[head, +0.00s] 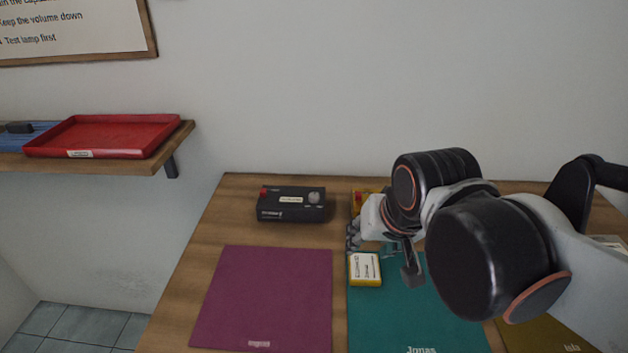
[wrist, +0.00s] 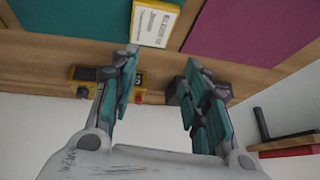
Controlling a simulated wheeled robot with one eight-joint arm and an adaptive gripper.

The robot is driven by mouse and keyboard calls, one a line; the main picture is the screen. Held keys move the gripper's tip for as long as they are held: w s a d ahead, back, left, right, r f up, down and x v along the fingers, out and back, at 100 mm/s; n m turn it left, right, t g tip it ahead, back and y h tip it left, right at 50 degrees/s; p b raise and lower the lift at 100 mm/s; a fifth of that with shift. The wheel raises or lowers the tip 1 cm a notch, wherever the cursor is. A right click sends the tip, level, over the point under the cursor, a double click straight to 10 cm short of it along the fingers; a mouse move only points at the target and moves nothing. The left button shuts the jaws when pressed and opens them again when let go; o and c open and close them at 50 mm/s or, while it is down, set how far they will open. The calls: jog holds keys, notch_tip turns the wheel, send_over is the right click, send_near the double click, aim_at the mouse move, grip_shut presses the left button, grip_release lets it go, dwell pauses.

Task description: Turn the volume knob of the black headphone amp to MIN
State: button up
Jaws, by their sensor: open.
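The black headphone amp (head: 285,214) sits at the back of the wooden table, behind the maroon mat. It has a silver knob (head: 315,196) at its top right, a white label and a red part at its left corner. The knob's setting is too small to read. My gripper (head: 382,254) is open and empty, to the right of the amp and apart from it, above the teal mat's back edge. In the wrist view my gripper (wrist: 162,58) spreads its two fingers; the right finger hides most of a dark box, likely the amp (wrist: 172,92).
A yellow device (wrist: 95,75) stands right of the amp, partly hidden by my arm in the head view. A yellow-and-white box (head: 364,268) lies at the teal mat (head: 375,325). The maroon mat (head: 265,295) is clear. A shelf at left holds a red tray (head: 120,125).

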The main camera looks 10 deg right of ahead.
jog(key=w+a+r+m+g+p, duration=0.25)
jog(key=w+r+m+p, duration=0.55)
jog(key=w, duration=0.4)
jog(key=m+g+p, duration=0.4)
jog(key=m+p, duration=0.3)
jog(key=p, duration=0.3)
send_over(314, 195)
jog(key=shift+t, duration=0.25)
notch_tip(314, 195, down, 13)
jog(key=shift+b, duration=0.85)
grip_shut()
